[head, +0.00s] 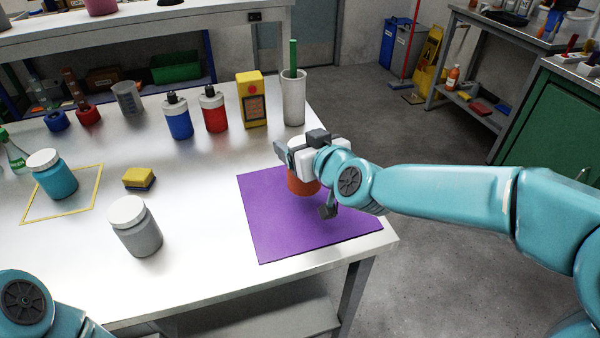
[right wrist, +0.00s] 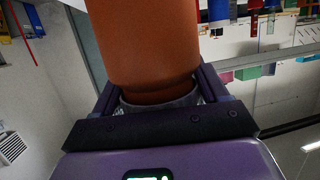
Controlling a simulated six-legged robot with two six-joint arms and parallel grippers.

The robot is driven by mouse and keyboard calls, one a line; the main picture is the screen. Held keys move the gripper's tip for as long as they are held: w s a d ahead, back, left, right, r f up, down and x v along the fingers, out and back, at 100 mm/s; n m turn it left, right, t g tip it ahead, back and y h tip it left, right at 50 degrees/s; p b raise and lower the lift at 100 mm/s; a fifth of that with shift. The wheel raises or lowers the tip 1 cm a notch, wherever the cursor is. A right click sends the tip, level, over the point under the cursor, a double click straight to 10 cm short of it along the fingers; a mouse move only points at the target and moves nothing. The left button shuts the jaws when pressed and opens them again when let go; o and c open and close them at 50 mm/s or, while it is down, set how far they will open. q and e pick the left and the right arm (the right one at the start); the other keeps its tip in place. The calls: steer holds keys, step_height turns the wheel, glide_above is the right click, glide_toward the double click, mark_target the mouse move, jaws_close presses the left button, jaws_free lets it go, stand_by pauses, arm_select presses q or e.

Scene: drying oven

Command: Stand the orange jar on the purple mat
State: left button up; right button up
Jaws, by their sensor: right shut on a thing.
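The orange jar (head: 301,184) is over the purple mat (head: 315,226), partly hidden behind my right gripper (head: 303,160). The gripper is shut on the jar near its top and comes in from the right. The right wrist view shows the orange jar body (right wrist: 145,45) between the two fingers, with its pale lid end close to the palm. The jar looks about upright. I cannot tell whether its base touches the mat. My left gripper is out of view; only part of my left arm shows at the bottom left.
A grey jar (head: 137,230) and a yellow sponge (head: 139,178) stand left of the mat. A teal jar (head: 54,176) is at the far left. A white cup (head: 292,98), yellow box (head: 251,100), red bottle (head: 214,110) and blue bottle (head: 177,116) stand behind the mat.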

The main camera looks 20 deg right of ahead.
steer(key=shift+f+b, duration=1)
steer(key=shift+f, duration=1.1)
steer(key=shift+f, duration=0.25)
steer(key=o, duration=1.1)
steer(key=shift+c, duration=0.2)
steer(key=shift+r, duration=0.15)
steer(key=shift+s+r, duration=0.15)
steer(key=p+v, duration=0.2)
steer(key=v, duration=0.9)
steer(key=shift+s, duration=0.3)
